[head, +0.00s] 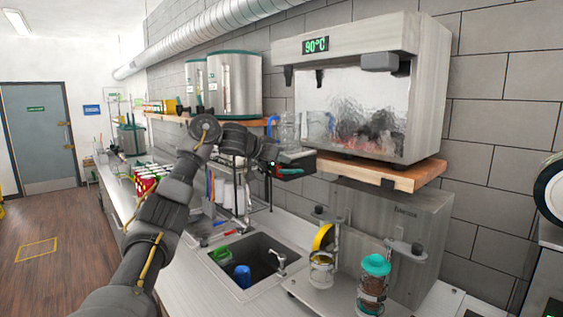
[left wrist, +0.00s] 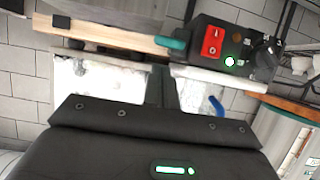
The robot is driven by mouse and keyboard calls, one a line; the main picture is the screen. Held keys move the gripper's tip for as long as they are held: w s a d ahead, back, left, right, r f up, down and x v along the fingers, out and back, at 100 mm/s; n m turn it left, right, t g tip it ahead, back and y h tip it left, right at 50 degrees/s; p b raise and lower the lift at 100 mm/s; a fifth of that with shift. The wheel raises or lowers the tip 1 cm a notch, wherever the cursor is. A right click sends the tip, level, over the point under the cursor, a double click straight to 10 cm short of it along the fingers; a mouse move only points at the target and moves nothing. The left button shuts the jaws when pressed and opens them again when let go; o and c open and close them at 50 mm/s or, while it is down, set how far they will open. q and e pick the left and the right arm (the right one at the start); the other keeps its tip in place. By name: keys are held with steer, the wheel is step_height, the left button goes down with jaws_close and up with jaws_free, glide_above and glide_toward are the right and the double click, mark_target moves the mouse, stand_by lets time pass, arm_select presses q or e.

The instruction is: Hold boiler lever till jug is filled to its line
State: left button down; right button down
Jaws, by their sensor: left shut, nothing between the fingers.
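The steel boiler (head: 350,48) has a "90°C" display and stands on a wooden shelf. Small dark tap levers (head: 319,77) show along its front, left of a grey block. A clear jug (head: 290,128) with a blue handle is at the boiler's left end; the handle (left wrist: 217,105) also seems to show in the left wrist view. Its fill line and water level cannot be made out. My left gripper (head: 311,163) is shut and empty, below and in front of the jug, near the shelf's left end, apart from the levers. My right gripper is out of view.
The wooden shelf (head: 410,178) juts out beside my left gripper. Below are a sink (head: 257,287) with a blue cup, a steel sealer unit (head: 410,222) and a teal-lidded jar (head: 374,283). Steel urns (head: 236,85) stand on the left shelf. In the left wrist view is a red switch (left wrist: 212,40).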

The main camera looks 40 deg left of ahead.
arm_select(q)
steer(key=shift+s+a+f, duration=0.15)
steer(key=shift+s+f, duration=0.2)
steer(key=shift+f, duration=0.35)
steer(key=shift+w+f, duration=0.15)
